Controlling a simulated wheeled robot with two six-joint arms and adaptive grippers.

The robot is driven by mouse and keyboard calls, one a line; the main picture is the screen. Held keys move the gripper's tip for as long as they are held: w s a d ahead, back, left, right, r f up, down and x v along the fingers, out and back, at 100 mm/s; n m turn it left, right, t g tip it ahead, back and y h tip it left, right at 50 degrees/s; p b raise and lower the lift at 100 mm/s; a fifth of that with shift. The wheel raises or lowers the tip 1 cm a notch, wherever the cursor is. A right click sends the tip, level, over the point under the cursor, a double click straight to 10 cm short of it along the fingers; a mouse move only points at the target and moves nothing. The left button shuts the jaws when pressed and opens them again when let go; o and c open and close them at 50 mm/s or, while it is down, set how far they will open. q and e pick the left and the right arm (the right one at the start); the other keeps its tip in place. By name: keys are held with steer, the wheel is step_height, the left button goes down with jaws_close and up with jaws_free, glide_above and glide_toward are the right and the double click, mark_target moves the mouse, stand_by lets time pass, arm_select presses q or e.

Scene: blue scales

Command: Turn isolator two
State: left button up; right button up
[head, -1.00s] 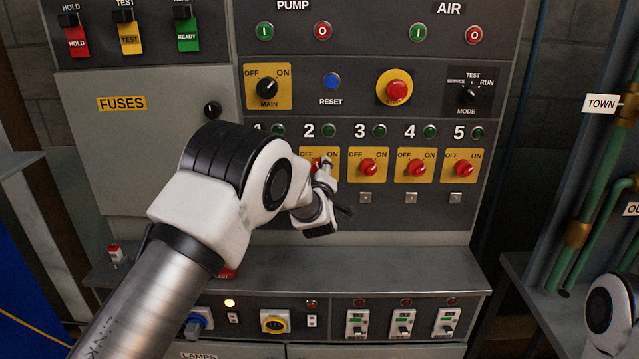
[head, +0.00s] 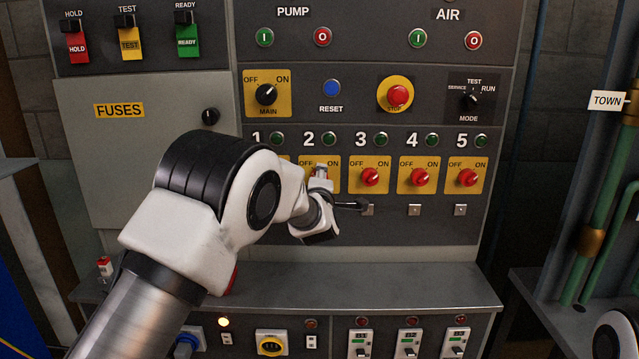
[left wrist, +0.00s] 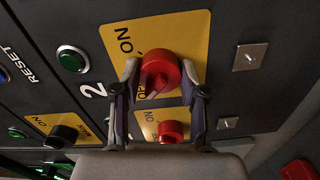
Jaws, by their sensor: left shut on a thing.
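Isolator two is a red rotary knob (left wrist: 160,72) on a yellow ON/OFF plate (left wrist: 125,38) beside the number 2. In the left wrist view its white mark is at the lower left, toward the OFF lettering. My left gripper (left wrist: 160,80) is shut on this knob, one finger at each side. In the head view my left gripper (head: 320,175) is at the second yellow plate and hides most of the knob. The green lamp (head: 328,139) beside the number 2 looks dark. My right gripper is out of view.
Isolator three's red knob (head: 370,177) is close on the right, with more knobs beyond it. Isolator one's knob (left wrist: 171,130) is close on the other side. Small metal squares (head: 414,210) sit below the plates. A grey ledge (head: 380,280) juts out underneath.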

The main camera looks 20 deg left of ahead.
arm_select(q)
steer(key=o, duration=1.1)
steer(key=shift+o, duration=0.2)
steer(key=shift+s, duration=0.1)
steer(key=v, duration=0.7)
steer(key=shift+s, duration=0.15)
